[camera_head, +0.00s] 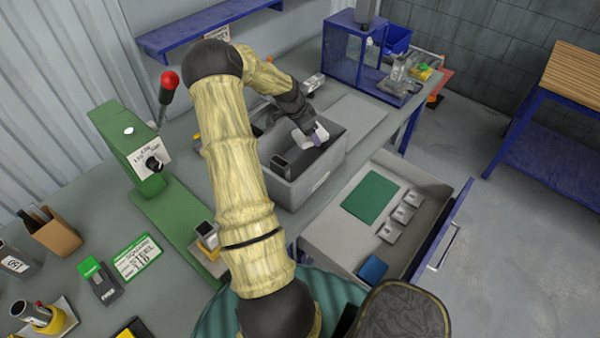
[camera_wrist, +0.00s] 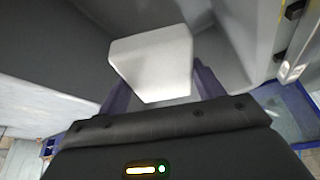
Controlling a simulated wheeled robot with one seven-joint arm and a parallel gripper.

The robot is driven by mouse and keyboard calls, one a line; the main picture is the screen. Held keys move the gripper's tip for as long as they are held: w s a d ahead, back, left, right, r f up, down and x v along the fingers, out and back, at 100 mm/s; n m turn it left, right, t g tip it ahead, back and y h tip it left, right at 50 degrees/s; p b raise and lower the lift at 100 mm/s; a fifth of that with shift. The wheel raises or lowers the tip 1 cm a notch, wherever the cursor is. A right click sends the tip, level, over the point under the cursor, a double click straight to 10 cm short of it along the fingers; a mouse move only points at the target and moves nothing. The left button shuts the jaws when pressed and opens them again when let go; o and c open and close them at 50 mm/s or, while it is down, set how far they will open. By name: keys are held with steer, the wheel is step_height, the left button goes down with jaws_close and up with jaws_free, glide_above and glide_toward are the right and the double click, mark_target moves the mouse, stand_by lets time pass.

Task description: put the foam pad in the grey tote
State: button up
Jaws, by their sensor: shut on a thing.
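The grey tote (camera_head: 322,177) stands on the bench, open at the top. My gripper (camera_head: 314,140) is inside the outline of the tote's opening, towards its right side. It is shut on a white block, which looks like the foam pad (camera_wrist: 152,62). The pad sits between the two blue fingers in the wrist view, with the grey inner walls around it. I cannot tell whether the pad touches the tote's floor. A dark object (camera_head: 281,164) is at the tote's near left inside. My arm hides part of the tote's left side.
An open drawer (camera_head: 340,240) with a green mat (camera_head: 370,196), several small packets and a blue item is at the front right. A green press (camera_head: 130,150) with a red-knobbed lever stands left of my arm. A blue frame (camera_head: 352,60) stands behind the tote.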

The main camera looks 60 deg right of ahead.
steer(key=shift+w+a+f, duration=0.15)
steer(key=shift+w+f, duration=0.15)
steer(key=shift+f, duration=0.5)
steer(key=shift+s, duration=0.25)
steer(key=p, duration=0.2)
glide_above(311, 161)
steer(key=a, duration=0.1)
steer(key=shift+w+f, duration=0.25)
steer(key=shift+f, duration=1.2)
steer(key=shift+w+f, duration=0.2)
steer(key=shift+f, duration=1.2)
steer(key=shift+a, duration=0.1)
steer(key=shift+f+p, duration=0.8)
steer(key=shift+f, duration=1.3)
steer(key=shift+f, duration=0.1)
steer(key=o, duration=1)
